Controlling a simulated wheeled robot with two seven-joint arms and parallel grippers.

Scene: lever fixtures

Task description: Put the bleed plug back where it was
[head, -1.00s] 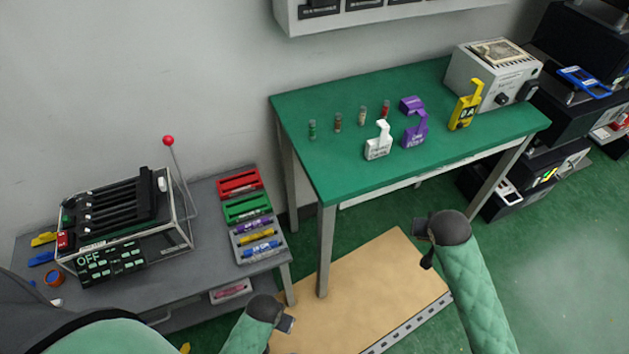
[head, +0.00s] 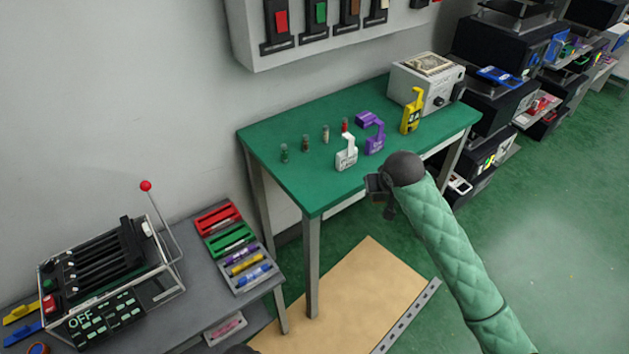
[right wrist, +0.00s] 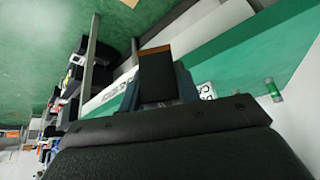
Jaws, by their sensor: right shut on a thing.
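My right gripper (head: 378,187) is in front of the green table's front edge, below the purple tag. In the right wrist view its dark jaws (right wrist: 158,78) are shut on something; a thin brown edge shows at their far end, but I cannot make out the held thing. I cannot identify the bleed plug by sight. Several small capped vials stand in a row on the table: green (head: 284,153), brown (head: 306,143), pale (head: 326,134) and red (head: 345,126). The green vial also shows in the right wrist view (right wrist: 272,90). My left gripper is out of view.
A wall panel (head: 250,50) hangs above. A lever fixture (head: 110,280) and coloured trays (head: 220,217) stand left.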

